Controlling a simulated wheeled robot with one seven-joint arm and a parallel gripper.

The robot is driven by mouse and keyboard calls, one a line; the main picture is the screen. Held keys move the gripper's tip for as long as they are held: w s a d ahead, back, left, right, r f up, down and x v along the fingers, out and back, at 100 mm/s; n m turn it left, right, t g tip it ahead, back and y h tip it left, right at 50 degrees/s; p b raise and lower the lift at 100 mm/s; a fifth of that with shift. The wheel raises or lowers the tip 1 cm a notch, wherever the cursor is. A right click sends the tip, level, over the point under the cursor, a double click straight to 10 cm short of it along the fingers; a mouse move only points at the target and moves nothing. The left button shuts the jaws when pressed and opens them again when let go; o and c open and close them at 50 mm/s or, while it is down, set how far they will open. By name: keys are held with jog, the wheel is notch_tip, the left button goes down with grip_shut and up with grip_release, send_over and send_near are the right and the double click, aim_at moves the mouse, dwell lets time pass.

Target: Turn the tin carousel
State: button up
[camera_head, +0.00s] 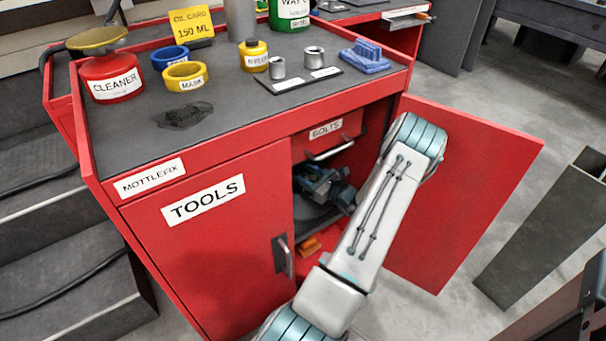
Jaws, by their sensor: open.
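Nothing in view shows clearly as a tin carousel. Inside the open right compartment of the red cabinet (222,255), a dark rounded disc (312,211) shows and may be part of it; most is hidden. My gripper (306,184) appears as a dark and teal shape inside that compartment, above the disc. It is open. Its fingertips are small and hard to make out, and I cannot tell whether it touches the disc. My pale arm crosses in front of the opening and hides its right part.
The red door (470,190) stands swung open at right. The TOOLS door (205,240) is shut. An orange piece (310,246) lies low in the compartment, below the BOLTS drawer (327,135). The cabinet top holds a CLEANER tin (112,82), tape rolls and several small items.

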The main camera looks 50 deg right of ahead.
jog(key=shift+w, duration=1.1)
